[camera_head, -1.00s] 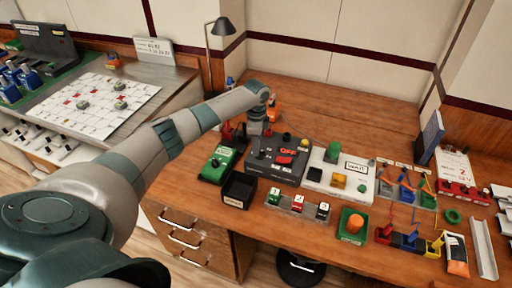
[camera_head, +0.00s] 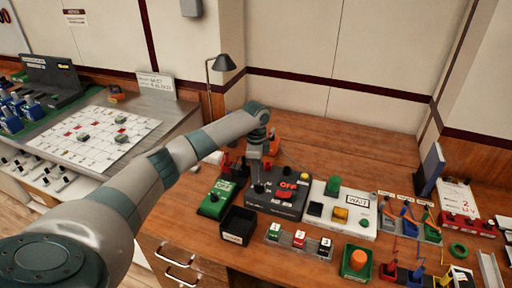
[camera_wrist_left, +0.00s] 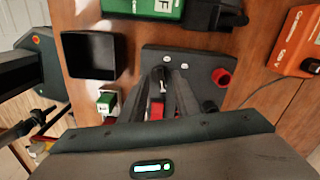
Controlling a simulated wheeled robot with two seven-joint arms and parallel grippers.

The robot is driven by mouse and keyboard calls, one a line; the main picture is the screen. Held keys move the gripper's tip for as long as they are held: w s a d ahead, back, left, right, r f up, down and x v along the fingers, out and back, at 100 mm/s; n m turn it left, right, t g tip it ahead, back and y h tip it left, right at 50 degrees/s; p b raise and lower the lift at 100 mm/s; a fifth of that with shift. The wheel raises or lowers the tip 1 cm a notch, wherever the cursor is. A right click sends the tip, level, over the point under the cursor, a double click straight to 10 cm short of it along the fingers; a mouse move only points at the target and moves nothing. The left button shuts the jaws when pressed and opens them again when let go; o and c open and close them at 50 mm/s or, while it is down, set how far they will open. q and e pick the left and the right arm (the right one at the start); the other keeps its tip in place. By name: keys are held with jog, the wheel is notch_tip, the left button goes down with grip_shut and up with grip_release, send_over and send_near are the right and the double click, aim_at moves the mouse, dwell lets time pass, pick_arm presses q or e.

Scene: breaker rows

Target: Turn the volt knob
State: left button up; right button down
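A dark grey control panel (camera_head: 288,208) stands on the bench, with an OFF marking, red parts and small dark controls. My left gripper (camera_head: 257,168) points down over its left part. In the left wrist view its two dark fingers (camera_wrist_left: 170,78) are close together above the panel (camera_wrist_left: 205,58), near small silver-topped controls (camera_wrist_left: 167,59). A red knob (camera_wrist_left: 221,77) and a black knob (camera_wrist_left: 208,107) are to their right. I cannot read a volt label on any knob. Whether the fingers touch or grip a control is hidden. My right gripper is not in view.
A green box (camera_head: 217,198) and a black open bin (camera_head: 237,226) stand left of the panel. A white panel (camera_head: 338,214) stands close on its right. Several small labelled blocks (camera_head: 299,239) line the front. The bench behind is mostly clear (camera_head: 330,145).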

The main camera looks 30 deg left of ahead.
pick_arm(q)
notch_tip(320, 180, up, 13)
jog(key=b, duration=0.2)
jog(key=shift+r+b, duration=0.15)
jog(key=shift+b, duration=0.25)
jog(key=shift+s, duration=0.1)
dwell(0.3)
